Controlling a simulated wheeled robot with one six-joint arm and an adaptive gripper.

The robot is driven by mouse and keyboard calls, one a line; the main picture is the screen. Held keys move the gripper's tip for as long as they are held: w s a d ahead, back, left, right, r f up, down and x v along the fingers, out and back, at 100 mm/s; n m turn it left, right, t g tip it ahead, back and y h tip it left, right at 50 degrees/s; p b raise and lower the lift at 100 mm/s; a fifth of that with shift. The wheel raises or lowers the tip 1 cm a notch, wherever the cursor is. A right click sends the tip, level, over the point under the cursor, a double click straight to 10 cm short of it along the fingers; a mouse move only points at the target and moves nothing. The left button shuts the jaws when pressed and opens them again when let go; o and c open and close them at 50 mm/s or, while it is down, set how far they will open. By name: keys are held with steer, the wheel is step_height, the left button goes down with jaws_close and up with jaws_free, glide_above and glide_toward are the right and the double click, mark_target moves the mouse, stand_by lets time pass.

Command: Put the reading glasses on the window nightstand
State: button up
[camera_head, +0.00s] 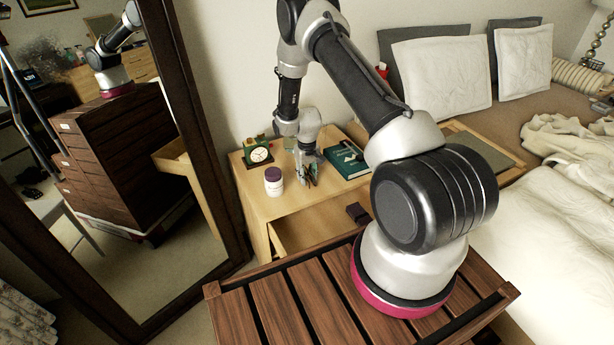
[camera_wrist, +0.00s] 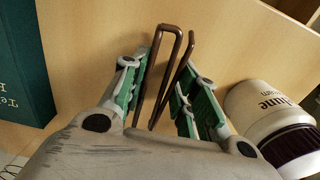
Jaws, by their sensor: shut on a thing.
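My gripper (camera_head: 308,176) is low over the light wooden nightstand (camera_head: 285,205), pointing down. In the wrist view my gripper (camera_wrist: 160,82) has its green-padded fingers closed on the brown, thin-framed reading glasses (camera_wrist: 171,29). The glasses look folded, with their thin parts sticking out past the fingertips. I cannot tell whether they touch the nightstand top. In the head view the glasses are small and mostly hidden by the fingers. The pictures do not show whether this is the window nightstand.
A white jar with a dark purple lid (camera_head: 273,182) stands close left of my gripper. A green clock (camera_head: 259,155) is behind it. A dark green book (camera_head: 347,160) lies to the right. The nightstand's drawer (camera_head: 310,232) is open. A mirror (camera_head: 190,100) stands left, a bed (camera_head: 545,205) right.

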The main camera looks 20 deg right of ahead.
steer(key=shift+f, duration=0.15)
steer(key=o, duration=0.9)
step_height(320, 180, up, 22)
steer(key=s, duration=0.1)
step_height(320, 180, up, 16)
steer(key=t, duration=0.2)
glide_above(308, 176)
steer(key=s, duration=0.7)
steer(key=s+r+t, duration=0.1)
steer(key=s+r, duration=0.9)
steer(key=s, duration=0.2)
steer(key=shift+t, duration=0.6)
steer(key=s+r, duration=0.1)
steer(key=s, duration=0.4)
steer(key=s+r, duration=0.1)
steer(key=s, duration=0.4)
steer(key=s+r, duration=0.1)
steer(key=s, duration=0.4)
steer(key=shift+s+a, duration=0.15)
